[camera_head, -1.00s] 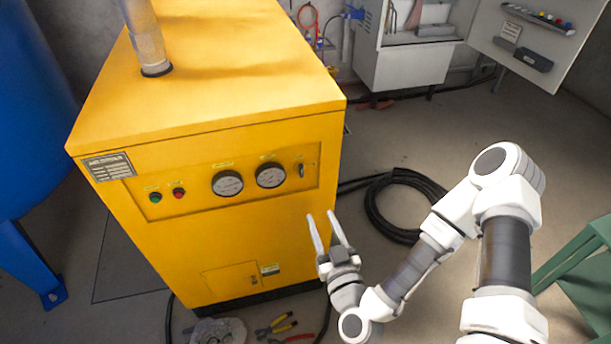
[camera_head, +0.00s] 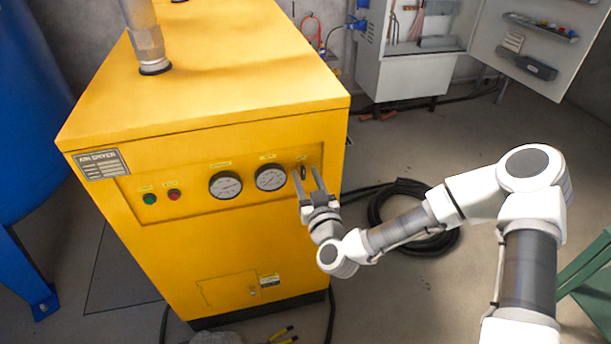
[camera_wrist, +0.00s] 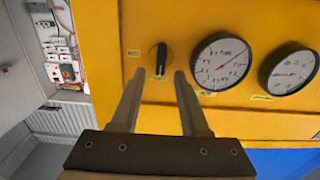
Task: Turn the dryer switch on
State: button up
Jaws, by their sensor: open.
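The yellow air dryer (camera_head: 240,240) stands in front of me, with a control panel near its top. The dryer switch is a small black rotary knob (camera_wrist: 161,58) at one end of the panel, beside two round gauges; its handle is about upright in the wrist view. In the head view the switch (camera_head: 303,172) is at the right end of the panel, close to my fingertips. My gripper (camera_head: 307,180) is open and empty. In the wrist view its fingertips (camera_wrist: 157,75) lie on either side of the knob's lower part; I cannot tell whether they touch it.
Two gauges (camera_head: 226,184) and a green (camera_head: 150,199) and a red button (camera_head: 174,195) share the panel. A coiled black hose (camera_head: 415,240) lies on the floor at right. A blue tank (camera_head: 30,110) stands left, an open electrical cabinet (camera_head: 410,75) behind.

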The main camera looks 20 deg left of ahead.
jog(key=shift+w+a, duration=0.3)
jog(key=shift+w, duration=0.25)
grip_shut()
